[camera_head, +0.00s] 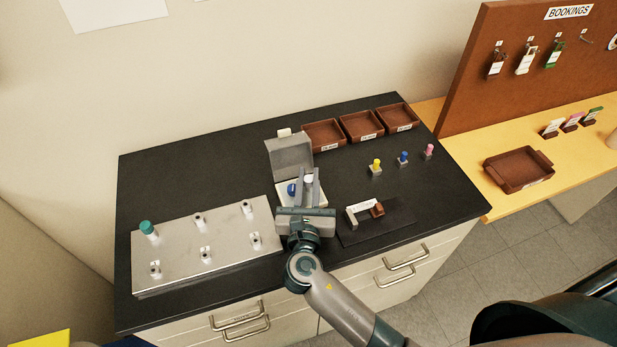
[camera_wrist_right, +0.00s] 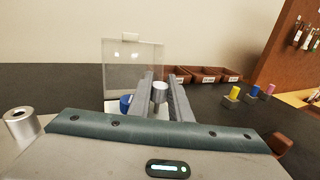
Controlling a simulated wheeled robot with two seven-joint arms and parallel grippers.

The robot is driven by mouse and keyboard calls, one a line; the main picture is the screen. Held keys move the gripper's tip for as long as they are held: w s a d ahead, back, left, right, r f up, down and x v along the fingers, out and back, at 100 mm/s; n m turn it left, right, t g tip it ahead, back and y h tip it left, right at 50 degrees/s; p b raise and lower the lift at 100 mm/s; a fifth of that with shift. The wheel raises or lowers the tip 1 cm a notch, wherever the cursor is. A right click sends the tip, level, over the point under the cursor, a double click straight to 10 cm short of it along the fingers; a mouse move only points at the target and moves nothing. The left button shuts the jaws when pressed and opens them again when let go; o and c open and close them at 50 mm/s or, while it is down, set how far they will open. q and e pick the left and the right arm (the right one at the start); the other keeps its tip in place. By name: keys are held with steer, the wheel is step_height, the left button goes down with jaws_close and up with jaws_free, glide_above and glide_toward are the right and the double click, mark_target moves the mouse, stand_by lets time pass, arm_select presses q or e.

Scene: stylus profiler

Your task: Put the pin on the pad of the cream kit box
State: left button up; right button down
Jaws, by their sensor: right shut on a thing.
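My right gripper (camera_head: 309,186) reaches over the cream kit box (camera_head: 287,200), with its fingers pointing away from me. It is shut on the pin, a short silver cylinder with a pale top, which shows between the fingertips in the wrist view (camera_wrist_right: 160,92) and in the head view (camera_head: 308,179). The kit box has its grey see-through lid (camera_head: 290,157) standing open at the back. A blue part (camera_head: 292,188) sits in the box, left of the fingers. The pad is hidden, and I cannot tell whether the pin touches it. My left gripper is not in view.
A metal plate (camera_head: 185,262) with several posts, one teal-capped (camera_head: 148,228), lies left. A dark mat (camera_head: 385,228) with a bracket-like part is at right. Yellow (camera_head: 376,166), blue (camera_head: 403,158) and pink (camera_head: 429,150) pieces stand behind it. Brown trays (camera_head: 362,137) line the back.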

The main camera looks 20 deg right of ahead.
steer(key=shift+f, duration=0.1)
steer(key=c, duration=1.6)
jaws_free()
steer(key=shift+r, duration=0.2)
steer(key=shift+s+a+f, duration=0.15)
steer(key=shift+s+a, duration=0.1)
steer(key=shift+s, duration=0.25)
steer(key=b+v, duration=0.3)
steer(key=v, duration=0.6)
steer(key=shift+s, duration=0.2)
steer(key=shift+v, duration=0.8)
